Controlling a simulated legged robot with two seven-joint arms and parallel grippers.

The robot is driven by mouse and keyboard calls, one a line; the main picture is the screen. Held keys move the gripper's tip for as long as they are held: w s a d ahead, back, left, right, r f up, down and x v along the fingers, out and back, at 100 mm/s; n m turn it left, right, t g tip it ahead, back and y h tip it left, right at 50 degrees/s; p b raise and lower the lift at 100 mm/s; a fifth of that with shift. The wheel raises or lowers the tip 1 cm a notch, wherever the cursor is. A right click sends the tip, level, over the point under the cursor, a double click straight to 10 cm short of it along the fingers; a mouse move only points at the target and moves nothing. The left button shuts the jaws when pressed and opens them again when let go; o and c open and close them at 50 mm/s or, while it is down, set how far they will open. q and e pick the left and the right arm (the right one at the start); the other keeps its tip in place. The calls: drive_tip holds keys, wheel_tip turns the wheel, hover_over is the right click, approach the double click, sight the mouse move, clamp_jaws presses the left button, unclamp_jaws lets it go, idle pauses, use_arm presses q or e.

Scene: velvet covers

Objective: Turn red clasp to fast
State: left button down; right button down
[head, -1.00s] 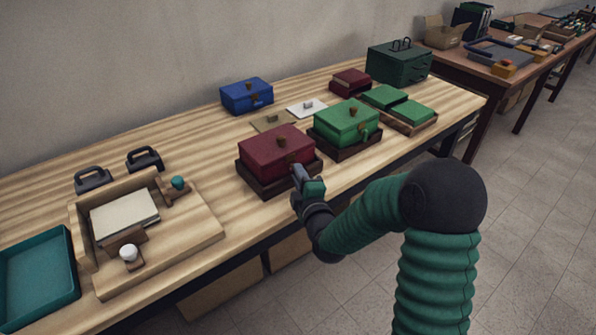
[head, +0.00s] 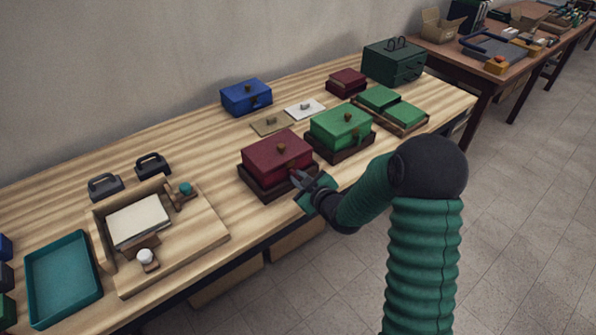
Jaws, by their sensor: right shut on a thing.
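A red box (head: 277,158) with a brown knob on its lid sits in a dark wooden base (head: 262,188) near the table's front edge. My right gripper (head: 299,181) is at the front right side of this box, where its clasp would be. The gripper is shut on a small part there, which the fingers hide. I cannot tell which way the clasp points. My left gripper is not in view.
A green box (head: 340,126) in a dark base stands just right of the red one. A blue box (head: 246,97) is behind. A wooden fixture (head: 190,240) and a teal tray (head: 64,278) lie left. Bare table lies between.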

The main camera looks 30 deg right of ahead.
drive_tip(key=m+p, duration=0.1)
drive_tip(key=m+y+p, duration=0.1)
drive_tip(key=p, duration=0.1)
drive_tip(key=shift+d+r, duration=0.2)
drive_tip(key=shift+r, duration=0.15)
drive_tip(key=shift+w+f+m+y+p, duration=0.1)
drive_tip(key=shift+f+m+y+p, duration=0.1)
drive_tip(key=shift+m+y+p, duration=0.7)
drive_tip(key=c, duration=1.4)
unclamp_jaws()
drive_tip(key=shift+c, duration=0.2)
drive_tip(key=p+v, duration=0.2)
drive_tip(key=v, duration=1.4)
drive_tip(key=shift+s+a+r, duration=0.15)
drive_tip(key=shift+s+r, duration=0.15)
drive_tip(key=shift+r, duration=0.1)
